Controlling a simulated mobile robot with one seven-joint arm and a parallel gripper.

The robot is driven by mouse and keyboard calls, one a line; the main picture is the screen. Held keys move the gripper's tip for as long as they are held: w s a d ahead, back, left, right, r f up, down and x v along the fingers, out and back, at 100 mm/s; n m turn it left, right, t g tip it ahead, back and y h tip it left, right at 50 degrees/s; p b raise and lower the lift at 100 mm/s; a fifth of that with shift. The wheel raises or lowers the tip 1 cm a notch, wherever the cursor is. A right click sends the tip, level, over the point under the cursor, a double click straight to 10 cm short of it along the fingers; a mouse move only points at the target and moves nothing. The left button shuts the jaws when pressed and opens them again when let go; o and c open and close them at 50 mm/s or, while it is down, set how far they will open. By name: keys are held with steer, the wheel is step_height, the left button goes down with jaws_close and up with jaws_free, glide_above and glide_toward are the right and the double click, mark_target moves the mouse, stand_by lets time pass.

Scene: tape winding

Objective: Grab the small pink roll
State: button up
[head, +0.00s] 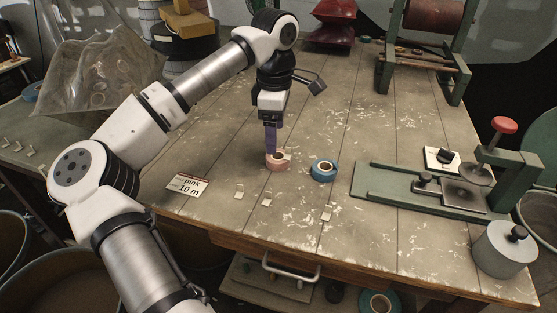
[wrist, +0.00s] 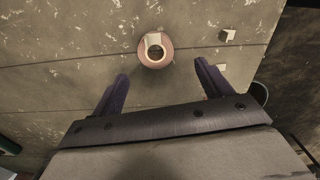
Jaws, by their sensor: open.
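The small pink roll (head: 275,165) lies on the wooden table, below and partly hidden by my gripper (head: 271,150) in the head view. In the wrist view the pink roll (wrist: 155,50) shows as a ring with a pale core, lying ahead of the fingertips and between their lines. My gripper (wrist: 160,80) has its two purple fingers spread apart with nothing between them. A blue roll (head: 323,170) lies to the right of the pink one, apart from it. A card (head: 187,185) reading "pink 10 m" lies to the left.
A green metal device (head: 430,195) stands on the right of the table, with a grey weight (head: 503,248) near the front right corner. Small pale chips (head: 239,194) lie near the front edge. The table behind the rolls is mostly clear.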

steer(key=shift+w+d+f, duration=0.1)
steer(key=shift+w+f, duration=0.05)
steer(key=shift+f, duration=1.65)
steer(key=shift+w+f, duration=0.1)
steer(key=shift+f, duration=1.65)
steer(key=shift+c, duration=0.5)
steer(key=c, duration=1)
